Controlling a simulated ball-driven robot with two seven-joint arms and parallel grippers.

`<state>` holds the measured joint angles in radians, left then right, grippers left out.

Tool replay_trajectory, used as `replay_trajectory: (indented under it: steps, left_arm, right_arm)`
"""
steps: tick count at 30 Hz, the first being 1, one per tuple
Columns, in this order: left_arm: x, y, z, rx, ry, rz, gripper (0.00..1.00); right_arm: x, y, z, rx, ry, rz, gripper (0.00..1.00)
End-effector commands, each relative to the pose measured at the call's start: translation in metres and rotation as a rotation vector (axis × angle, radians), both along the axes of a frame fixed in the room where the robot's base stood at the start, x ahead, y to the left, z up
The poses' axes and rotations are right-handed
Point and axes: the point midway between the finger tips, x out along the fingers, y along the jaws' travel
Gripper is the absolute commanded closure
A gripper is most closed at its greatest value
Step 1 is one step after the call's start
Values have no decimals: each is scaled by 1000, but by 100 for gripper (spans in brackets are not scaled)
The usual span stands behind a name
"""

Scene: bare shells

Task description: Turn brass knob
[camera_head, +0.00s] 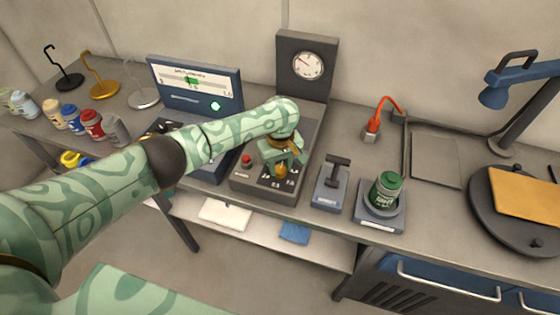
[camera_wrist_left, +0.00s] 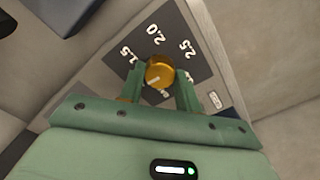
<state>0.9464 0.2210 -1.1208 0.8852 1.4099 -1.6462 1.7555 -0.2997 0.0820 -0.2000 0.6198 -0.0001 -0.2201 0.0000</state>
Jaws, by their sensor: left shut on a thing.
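The brass knob (camera_wrist_left: 160,72) sits on a dark dial plate (camera_wrist_left: 178,33) marked with numbers such as 1.5, 2.0 and 2.5. A pale pointer line shows on the knob's face, toward its lower left in the left wrist view. My left gripper (camera_wrist_left: 160,88) has one finger on each side of the knob and is shut on it. In the head view the left gripper (camera_head: 281,168) reaches down over the front of the grey gauge unit (camera_head: 262,188), and the knob (camera_head: 281,172) shows just below the fingers. My right gripper is not in view.
A round gauge (camera_head: 308,66) stands on the unit's back panel. A red button (camera_head: 246,161) is left of the knob. A lever box (camera_head: 333,186) and a green jar (camera_head: 385,190) on a small stand are to the right. A blue display panel (camera_head: 195,88) stands left.

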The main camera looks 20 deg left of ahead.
Motion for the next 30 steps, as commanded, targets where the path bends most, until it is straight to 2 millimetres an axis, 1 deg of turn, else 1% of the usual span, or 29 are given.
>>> replay_trajectory:
  steps: [1,3,6,9,12,16,30]
  left_arm:
    - [-2,-2,7,-2,6,-21,90]
    - [-3,-2,8,-3,7,-65,90]
    - [-3,-2,8,-3,9,-144,90]
    - [-3,-3,7,-5,7,-235,90]
    - [-2,-2,3,-3,6,-330,90]
    - [-1,-1,1,-2,3,-457,90]
    - [0,-1,1,-1,-2,-904,90]
  right_arm:
    - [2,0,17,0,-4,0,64]
    - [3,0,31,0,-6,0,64]
    - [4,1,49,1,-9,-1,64]
    - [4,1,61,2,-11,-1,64]
    - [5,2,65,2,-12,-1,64]
    - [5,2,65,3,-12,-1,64]
    - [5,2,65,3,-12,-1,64]
